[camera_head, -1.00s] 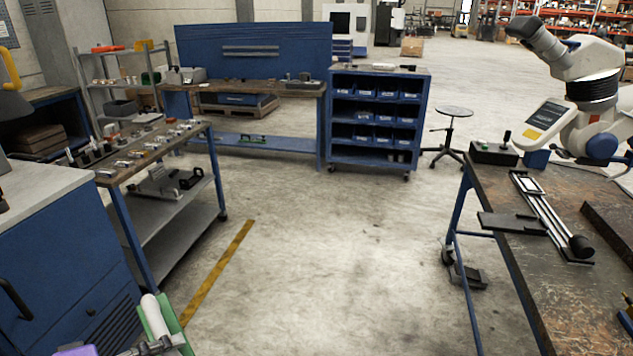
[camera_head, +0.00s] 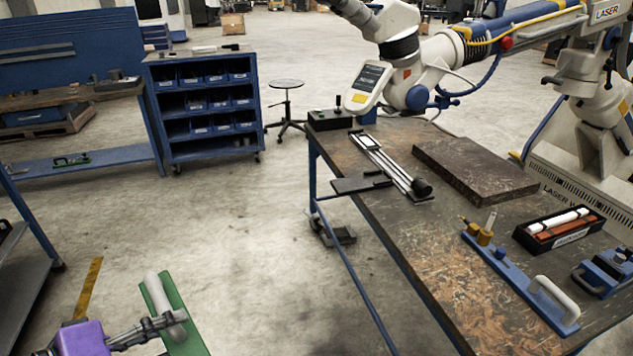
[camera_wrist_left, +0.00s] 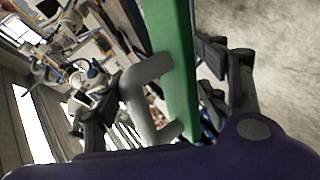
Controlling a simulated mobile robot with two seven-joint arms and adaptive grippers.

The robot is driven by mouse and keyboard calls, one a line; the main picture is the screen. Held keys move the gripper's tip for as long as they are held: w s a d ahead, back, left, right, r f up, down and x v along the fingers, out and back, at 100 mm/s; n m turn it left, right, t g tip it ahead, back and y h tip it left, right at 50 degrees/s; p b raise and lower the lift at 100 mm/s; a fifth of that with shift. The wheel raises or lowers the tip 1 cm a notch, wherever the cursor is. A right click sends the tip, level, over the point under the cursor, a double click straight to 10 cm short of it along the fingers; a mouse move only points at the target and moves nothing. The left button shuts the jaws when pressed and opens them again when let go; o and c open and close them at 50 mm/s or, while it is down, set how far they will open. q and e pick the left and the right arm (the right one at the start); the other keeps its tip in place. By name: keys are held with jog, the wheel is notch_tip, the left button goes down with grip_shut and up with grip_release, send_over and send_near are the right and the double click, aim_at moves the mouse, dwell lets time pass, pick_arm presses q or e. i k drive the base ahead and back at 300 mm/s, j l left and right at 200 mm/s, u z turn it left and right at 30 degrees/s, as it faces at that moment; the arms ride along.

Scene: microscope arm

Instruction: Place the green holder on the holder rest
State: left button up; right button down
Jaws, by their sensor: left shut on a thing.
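The green holder (camera_head: 190,318) is a flat green bar with a pale grey handle (camera_head: 163,297), at the bottom left of the head view. My left gripper (camera_head: 165,322) is shut on it at the handle and holds it up in front of the floor, away from the table. In the left wrist view the green holder (camera_wrist_left: 178,60) stands nearly upright in the picture between the fingers, its curved handle (camera_wrist_left: 142,95) to the left. I cannot tell for sure which thing is the holder rest. My right gripper is out of view.
The worn workbench (camera_head: 410,235) fills the right. A microscope arm (camera_head: 400,70) stands behind. Floor between is clear.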

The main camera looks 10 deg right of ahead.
aim_at(348, 183)
jog(key=i+z, duration=0.2)
jog(key=z, duration=0.3)
jog(key=i+z, duration=0.25)
jog(key=z, duration=0.25)
jog(key=i+z, duration=0.25)
jog(key=i+j+z, duration=0.1)
jog(key=z, duration=0.2)
jog(key=i, duration=0.1)
